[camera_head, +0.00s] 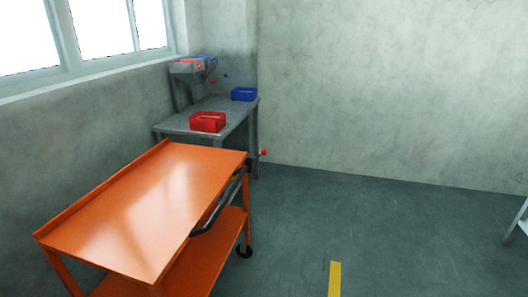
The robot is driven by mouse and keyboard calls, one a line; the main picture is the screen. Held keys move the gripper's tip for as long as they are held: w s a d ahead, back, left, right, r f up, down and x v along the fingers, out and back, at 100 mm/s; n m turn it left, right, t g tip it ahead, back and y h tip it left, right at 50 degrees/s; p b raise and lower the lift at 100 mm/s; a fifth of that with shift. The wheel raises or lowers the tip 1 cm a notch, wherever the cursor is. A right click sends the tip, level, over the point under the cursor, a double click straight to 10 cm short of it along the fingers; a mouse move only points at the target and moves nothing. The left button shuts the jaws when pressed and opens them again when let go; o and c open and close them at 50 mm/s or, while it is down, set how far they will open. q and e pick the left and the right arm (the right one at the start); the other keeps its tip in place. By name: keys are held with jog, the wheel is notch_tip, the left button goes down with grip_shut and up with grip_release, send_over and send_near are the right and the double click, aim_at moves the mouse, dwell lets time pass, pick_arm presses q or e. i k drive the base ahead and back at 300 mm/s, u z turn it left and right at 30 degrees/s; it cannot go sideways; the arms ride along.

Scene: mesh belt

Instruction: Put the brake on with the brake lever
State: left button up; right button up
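A small red knob (264,152) shows at the right side of the grey bench, low near its front right leg. It may be the end of the brake lever, but it is too small to tell, and its position is unclear. The grey bench (181,124) stands in the far corner. Neither of my grippers is in view.
An orange two-tier cart (150,205) with a dark handle (220,208) stands at the front left, before the bench. A red bin (208,122) and blue bin (243,94) sit on the bench. The grey floor (390,235) is open to the right.

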aim_at(263, 151)
jog(key=z, duration=0.35)
jog(key=i, duration=2.7)
jog(key=u, duration=0.55)
